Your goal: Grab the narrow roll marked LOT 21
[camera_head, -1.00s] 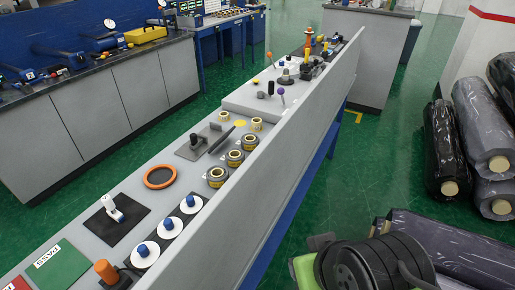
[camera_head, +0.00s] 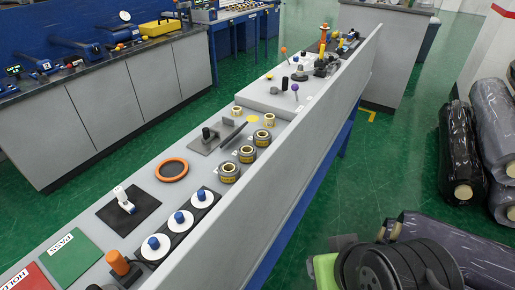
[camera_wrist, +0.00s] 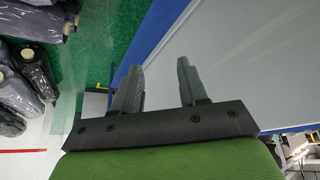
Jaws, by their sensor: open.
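Several short rolls with yellow labels stand on the grey bench (camera_head: 130,190) in the head view. A row of wider grey ones includes a near roll (camera_head: 229,173), a middle roll (camera_head: 247,154) and a far roll (camera_head: 262,139). Two smaller, narrower yellow rolls stand behind them, one on the left (camera_head: 237,111) and one on the right (camera_head: 268,120). The lot markings are too small to read, so I cannot tell which is LOT 21. My gripper (camera_wrist: 158,88) is open and empty in the wrist view, beside the bench's grey side panel (camera_wrist: 250,60), away from the rolls.
The tall grey panel (camera_head: 290,150) edges the bench between my arm and the rolls. An orange ring (camera_head: 171,169), white discs with blue knobs (camera_head: 180,220) and a dark plate with a post (camera_head: 212,138) share the bench. Large wrapped rolls (camera_head: 462,150) lie at right. Green floor is open between.

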